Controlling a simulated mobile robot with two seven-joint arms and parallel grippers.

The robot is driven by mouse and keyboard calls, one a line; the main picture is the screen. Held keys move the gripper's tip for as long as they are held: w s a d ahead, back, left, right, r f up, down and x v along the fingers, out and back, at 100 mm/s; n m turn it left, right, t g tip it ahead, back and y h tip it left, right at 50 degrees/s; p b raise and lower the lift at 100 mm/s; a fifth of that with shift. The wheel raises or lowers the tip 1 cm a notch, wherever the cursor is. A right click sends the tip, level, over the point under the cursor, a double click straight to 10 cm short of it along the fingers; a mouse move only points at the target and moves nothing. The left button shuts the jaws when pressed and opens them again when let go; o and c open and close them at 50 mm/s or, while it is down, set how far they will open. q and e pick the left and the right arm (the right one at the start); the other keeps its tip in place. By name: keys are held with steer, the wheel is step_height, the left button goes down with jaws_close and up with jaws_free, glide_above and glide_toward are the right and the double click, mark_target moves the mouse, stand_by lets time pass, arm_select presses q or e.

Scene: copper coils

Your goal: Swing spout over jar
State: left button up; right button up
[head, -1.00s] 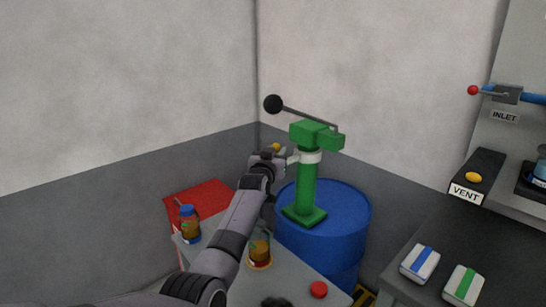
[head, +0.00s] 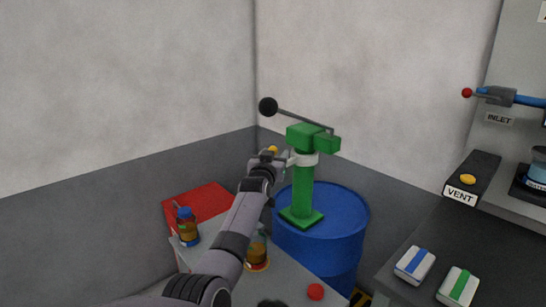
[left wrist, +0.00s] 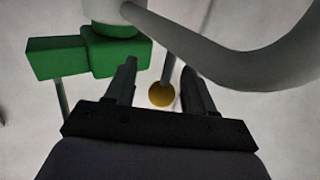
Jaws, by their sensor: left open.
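A green hand pump (head: 303,185) stands upright on a blue drum (head: 340,235). Its pale grey curved spout shows large in the left wrist view (left wrist: 235,65). A yellow knob (left wrist: 160,95) on a thin grey rod also shows in the head view (head: 273,149). My left gripper (head: 277,158) is open beside the pump. In the left wrist view its fingers (left wrist: 158,70) stand either side of the rod and knob; contact cannot be told. An open-topped jar with amber contents (head: 257,254) stands on the grey table, partly beside my arm. My right gripper is not in view.
A jar with a blue lid (head: 187,227) stands near a red box (head: 200,200) at the left. A red disc (head: 316,292) lies on the grey table (head: 285,275). A dark bench (head: 440,240) with two white blocks is at the right. The pump's long black-knobbed handle (head: 268,106) extends up left.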

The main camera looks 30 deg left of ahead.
arm_select(q)
steer(key=shift+s+a, duration=0.1)
steer(key=v, duration=0.7)
steer(key=shift+p, duration=0.4)
stand_by(0.7)
